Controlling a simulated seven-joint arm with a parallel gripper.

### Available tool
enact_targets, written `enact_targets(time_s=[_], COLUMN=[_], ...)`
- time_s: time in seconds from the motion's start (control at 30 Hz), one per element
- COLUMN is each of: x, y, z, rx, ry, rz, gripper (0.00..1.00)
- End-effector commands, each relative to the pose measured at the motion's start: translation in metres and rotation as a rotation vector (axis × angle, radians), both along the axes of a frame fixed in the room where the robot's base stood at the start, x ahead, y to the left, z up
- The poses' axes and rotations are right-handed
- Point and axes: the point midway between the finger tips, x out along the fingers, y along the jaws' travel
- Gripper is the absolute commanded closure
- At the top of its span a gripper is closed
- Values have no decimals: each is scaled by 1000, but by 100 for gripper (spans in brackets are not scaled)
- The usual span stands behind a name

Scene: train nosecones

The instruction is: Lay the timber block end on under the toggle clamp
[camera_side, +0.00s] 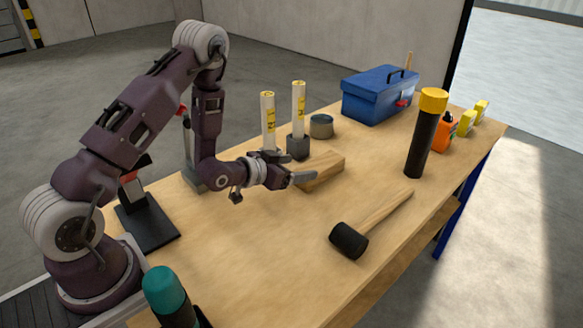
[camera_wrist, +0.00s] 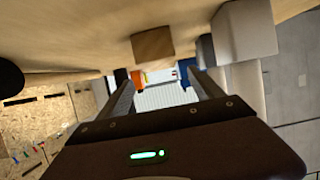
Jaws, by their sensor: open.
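The timber block (camera_side: 324,172) lies flat on the bench, its near end partly hidden behind my fingers in the side view. In the wrist view the block's end face (camera_wrist: 153,46) shows ahead of the fingers, apart from them. My gripper (camera_side: 300,179) is open and empty, held low over the bench beside the near end of the block. Its two fingers (camera_wrist: 165,86) stand apart in the wrist view. An upright device with a grey base (camera_side: 194,178) and a red tip stands behind my arm, partly hidden; I cannot tell whether it is the toggle clamp.
Two white tubes with yellow labels (camera_side: 298,104) stand behind the block, one in a dark holder (camera_side: 298,147). A tin (camera_side: 321,126) and a blue toolbox (camera_side: 379,94) are farther back. A black-and-yellow cylinder (camera_side: 427,132) and a mallet (camera_side: 350,240) are to the right.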

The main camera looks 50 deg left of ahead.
Motion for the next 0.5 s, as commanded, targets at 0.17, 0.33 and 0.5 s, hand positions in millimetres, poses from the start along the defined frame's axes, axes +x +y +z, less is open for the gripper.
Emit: enact_targets(time_s=[0.17, 0.33, 0.5], x=[-18, -18, -13], y=[0, 0, -4], z=[7, 10, 57], rx=[-1, 3, 59], ry=[1, 2, 82], rz=[-1, -1, 9], gripper=[24, 24, 24])
